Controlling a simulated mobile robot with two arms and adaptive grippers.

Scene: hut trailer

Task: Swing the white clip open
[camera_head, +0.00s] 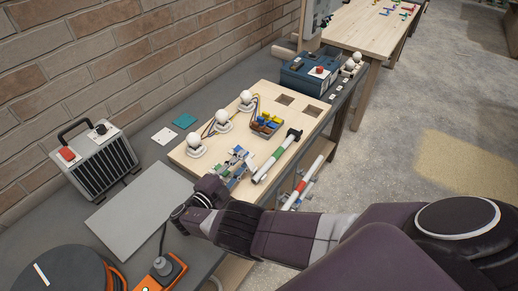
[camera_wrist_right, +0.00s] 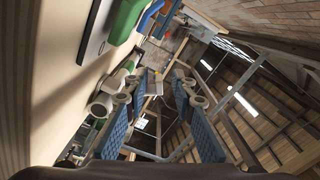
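My right gripper (camera_head: 232,168) is low over the near-left part of the wooden board. In the right wrist view, its two blue-padded fingers (camera_wrist_right: 158,100) are apart, with a gap between them. A small white rounded part (camera_wrist_right: 103,104) shows beside the left finger, partly covered by it. It may be the white clip; I cannot tell whether it is open or touching the finger. In the head view, the gripper and small parts run together, and I cannot make out the clip. My left gripper is not in view.
The wooden board (camera_head: 262,108) carries white bulbs (camera_head: 222,118), a tray of coloured connectors (camera_head: 266,124) and a white-green rod (camera_head: 276,157). A grey heater (camera_head: 95,160) and a grey flat panel (camera_head: 140,214) lie left. A blue box (camera_head: 306,78) stands beyond.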

